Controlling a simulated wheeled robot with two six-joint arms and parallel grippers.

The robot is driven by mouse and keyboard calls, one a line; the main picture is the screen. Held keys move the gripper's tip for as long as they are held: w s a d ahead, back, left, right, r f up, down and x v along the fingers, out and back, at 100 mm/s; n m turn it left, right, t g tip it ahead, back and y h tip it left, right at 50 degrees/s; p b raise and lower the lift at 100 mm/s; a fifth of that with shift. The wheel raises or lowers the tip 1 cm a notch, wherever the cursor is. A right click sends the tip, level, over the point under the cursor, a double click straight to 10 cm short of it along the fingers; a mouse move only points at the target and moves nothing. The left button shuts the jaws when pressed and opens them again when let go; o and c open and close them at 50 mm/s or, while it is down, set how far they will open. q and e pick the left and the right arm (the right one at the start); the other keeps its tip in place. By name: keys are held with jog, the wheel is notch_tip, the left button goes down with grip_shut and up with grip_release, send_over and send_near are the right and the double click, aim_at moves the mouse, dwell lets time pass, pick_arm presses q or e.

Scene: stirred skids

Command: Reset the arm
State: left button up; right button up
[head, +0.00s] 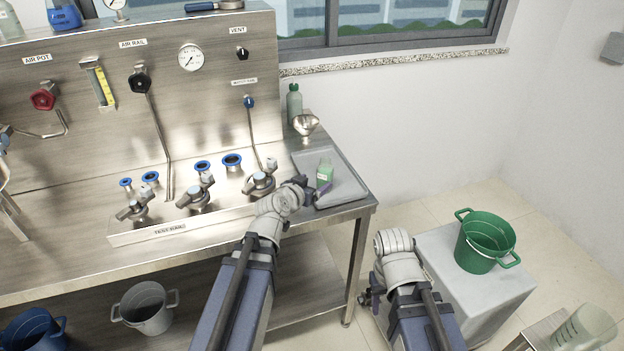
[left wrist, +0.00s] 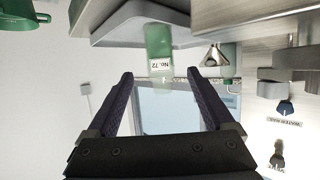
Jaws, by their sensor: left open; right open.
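My left gripper (head: 314,191) is at the front left of the grey tray (head: 345,194) on the right end of the steel bench. In the left wrist view, its two dark fingers (left wrist: 160,74) are spread with nothing between them. A small green bottle (head: 325,171) with a white label stands on the tray just beyond the fingers. The bottle (left wrist: 158,52) also shows in the left wrist view, its label reading "No. T2" upside down. My right gripper (head: 368,297) is low beside the bench's right leg, partly hidden by its own arm; no held object shows.
A metal funnel (head: 306,124) and a green-capped bottle (head: 294,103) stand behind the tray. Valves (head: 196,194) line the bench to the left. A green bucket (head: 486,242) stands on a grey block at right. A translucent container (head: 584,330) is at the lower right.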

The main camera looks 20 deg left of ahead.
pick_arm(q)
jog(key=shift+d, duration=0.1)
jog(key=s+d+f+m+g+p, duration=0.1)
jog(key=s+d+f+g+p, duration=0.3)
jog(key=s+d, duration=0.35)
jog(key=s+d+f+m+g+p, duration=0.1)
jog(key=s+d+f+g, duration=0.3)
jog(key=s+d+g, duration=0.3)
jog(key=s+a+g+y+p, duration=0.1)
jog(key=s+y, duration=0.3)
jog(key=s, duration=0.5)
jog(key=shift+a+r+g, duration=0.45)
jog(key=shift+a+g, duration=0.3)
jog(key=shift+g, duration=0.15)
jog(key=shift+s, duration=0.1)
